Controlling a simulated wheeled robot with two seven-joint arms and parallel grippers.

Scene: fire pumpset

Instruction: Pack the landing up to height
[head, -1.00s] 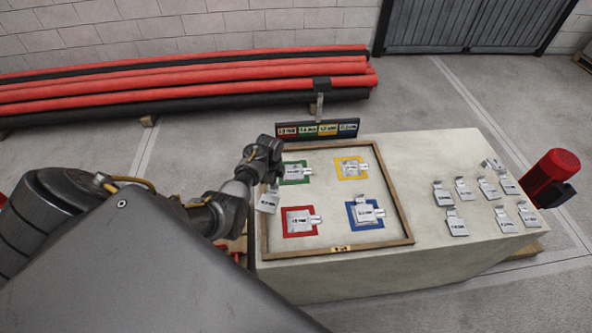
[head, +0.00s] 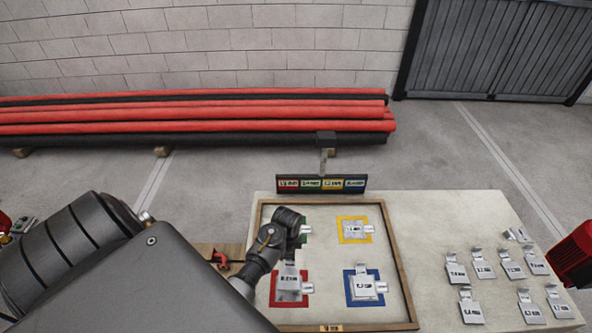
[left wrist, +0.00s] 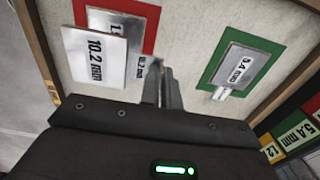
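My left gripper (left wrist: 165,82) is shut on the tab end of a silver shim marked 10.2 mm (left wrist: 95,60). The shim hangs over the red square (left wrist: 146,10), partly covering another silver shim (left wrist: 118,22) lying there; I cannot tell whether they touch. In the head view my left gripper (head: 288,264) is above the red square (head: 276,302). The green square (left wrist: 262,46) bears a shim marked 5.4 mm (left wrist: 236,68) and is largely hidden by my arm in the head view. Shims also lie on the yellow square (head: 356,231) and blue square (head: 364,287). My right gripper is out of view.
A wooden frame (head: 398,262) borders the squares on the pale block (head: 440,215). A colour-coded label board (head: 321,184) stands behind it. Several loose shims (head: 483,264) lie at right, near a red cylinder (head: 578,255). Red and black pipes (head: 200,118) lie behind.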

